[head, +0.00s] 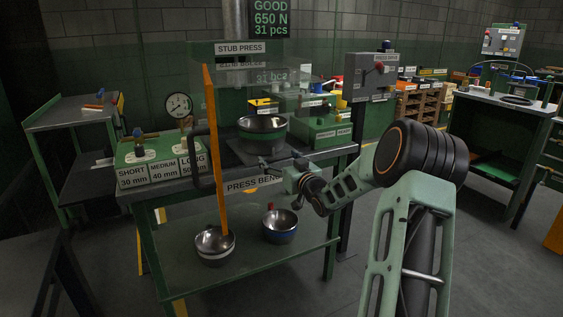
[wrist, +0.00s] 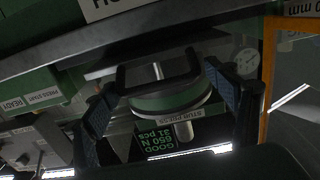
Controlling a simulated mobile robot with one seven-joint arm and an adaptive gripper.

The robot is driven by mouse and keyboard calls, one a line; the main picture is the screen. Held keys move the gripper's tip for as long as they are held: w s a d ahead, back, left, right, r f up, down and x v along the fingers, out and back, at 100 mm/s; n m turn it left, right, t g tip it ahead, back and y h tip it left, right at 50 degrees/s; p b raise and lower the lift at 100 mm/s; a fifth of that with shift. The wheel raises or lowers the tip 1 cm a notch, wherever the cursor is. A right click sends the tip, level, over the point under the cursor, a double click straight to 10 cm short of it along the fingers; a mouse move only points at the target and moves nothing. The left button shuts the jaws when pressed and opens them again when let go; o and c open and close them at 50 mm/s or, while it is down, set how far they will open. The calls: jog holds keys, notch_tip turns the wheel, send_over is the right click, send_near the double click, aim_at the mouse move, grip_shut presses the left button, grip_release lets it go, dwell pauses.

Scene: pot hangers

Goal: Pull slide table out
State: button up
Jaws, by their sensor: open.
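The slide table (head: 243,155) is a dark plate on the press bench, under the stub press, with a dark round pot-like piece (head: 262,127) on it. In the wrist view, which looks turned over, the slide table (wrist: 107,69) shows near the top. A dark U-shaped bar (wrist: 155,60), which looks like its handle, lies between my fingers. My gripper (head: 264,166) is at the slide table's front edge. In the wrist view my gripper (wrist: 168,105) is open, its fingers spread either side of the bar. I cannot tell whether they touch it.
An orange-edged clear guard (head: 216,150) with a black handle (head: 199,158) stands at the left front of the press. Labelled boxes (head: 160,165) and a gauge (head: 178,106) are on the left. Two bowls (head: 215,247) (head: 280,226) rest on the lower shelf.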

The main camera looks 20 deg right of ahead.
jog(key=s, duration=1.2)
jog(key=shift+d, duration=0.2)
